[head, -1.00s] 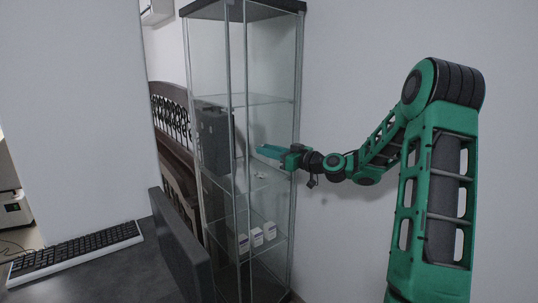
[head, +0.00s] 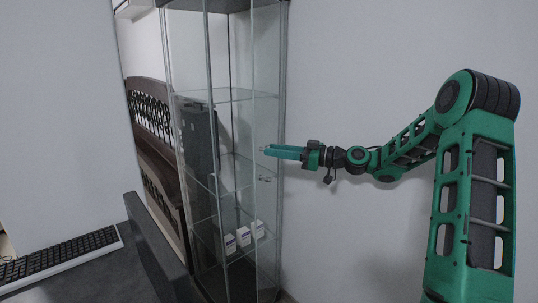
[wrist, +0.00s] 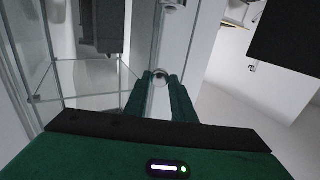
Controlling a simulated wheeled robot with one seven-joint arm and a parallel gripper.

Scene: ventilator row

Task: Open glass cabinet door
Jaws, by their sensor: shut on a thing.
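The tall glass cabinet (head: 168,100) stands left of centre in the head view, with clear panes and metal-coloured uprights. Its glass door (head: 240,60) is see-through, with an edge line right of the middle upright; how far it stands open is hard to tell. My gripper (head: 268,150) reaches in from the right at mid-height, at the front of the cabinet. The fingers partly hide the knob.
Several small white boxes (head: 243,237) stand on a low glass shelf, and a dark case (head: 198,140) shows through the panes. A desk with a keyboard (head: 60,262) and dark monitor (head: 160,250) is at front left. A bare wall is at right.

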